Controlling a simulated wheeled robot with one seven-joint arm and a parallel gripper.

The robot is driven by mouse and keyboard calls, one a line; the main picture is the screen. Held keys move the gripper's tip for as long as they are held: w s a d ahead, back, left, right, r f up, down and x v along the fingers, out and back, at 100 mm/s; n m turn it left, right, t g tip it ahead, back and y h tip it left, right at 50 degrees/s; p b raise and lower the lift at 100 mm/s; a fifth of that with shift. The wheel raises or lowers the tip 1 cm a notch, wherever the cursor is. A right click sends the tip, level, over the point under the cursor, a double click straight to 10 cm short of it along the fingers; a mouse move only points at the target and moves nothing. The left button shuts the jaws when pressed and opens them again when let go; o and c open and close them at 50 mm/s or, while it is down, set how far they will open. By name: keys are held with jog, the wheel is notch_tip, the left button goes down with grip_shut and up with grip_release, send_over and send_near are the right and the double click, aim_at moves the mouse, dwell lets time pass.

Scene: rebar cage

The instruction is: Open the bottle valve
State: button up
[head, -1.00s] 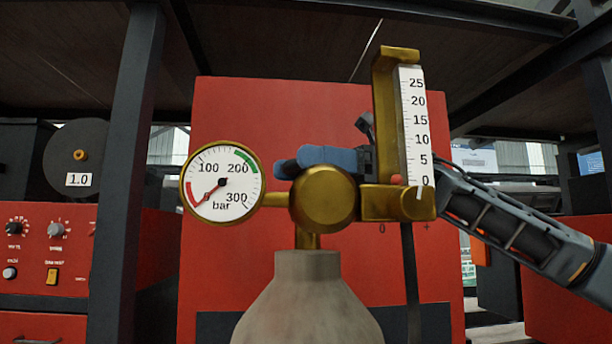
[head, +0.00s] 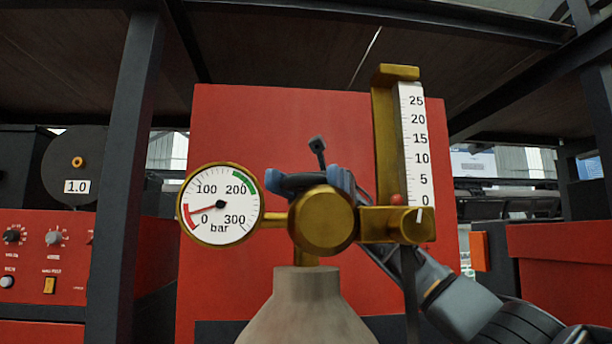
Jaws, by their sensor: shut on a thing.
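The grey gas bottle (head: 306,312) stands in the middle of the head view, its neck under a brass regulator (head: 322,220). The round pressure gauge (head: 220,204) is on the left; its needle points left and slightly down, in the red low end near 0. The flow scale (head: 413,150) stands upright on the right, with a red ball (head: 397,199) near its 0 mark. My gripper (head: 295,182), blue and dark grey, is behind the regulator. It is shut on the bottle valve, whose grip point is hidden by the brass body.
A large red panel (head: 240,120) stands behind the bottle. A dark post (head: 128,170) rises on the left, beside a red control box (head: 45,265) with knobs. Dark beams (head: 420,25) cross overhead. My arm comes in from the lower right, passing behind the flow scale.

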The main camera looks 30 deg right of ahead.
jog(key=shift+r+n+g+h, duration=0.3)
jog(key=shift+r+g, duration=0.05)
jog(key=shift+g, duration=0.05)
jog(key=o, duration=1)
jog(key=shift+f, duration=0.15)
jog(key=shift+r, duration=0.55)
notch_tip(320, 180, up, 3)
jog(key=shift+r+b, duration=0.1)
jog(key=shift+b, duration=0.4)
jog(key=s+d+r, duration=0.2)
jog(key=d, duration=0.1)
jog(key=s+d+r, duration=0.2)
jog(key=d, duration=0.1)
jog(key=s+d+r, duration=0.2)
jog(key=d, duration=0.2)
jog(key=shift+r, duration=0.35)
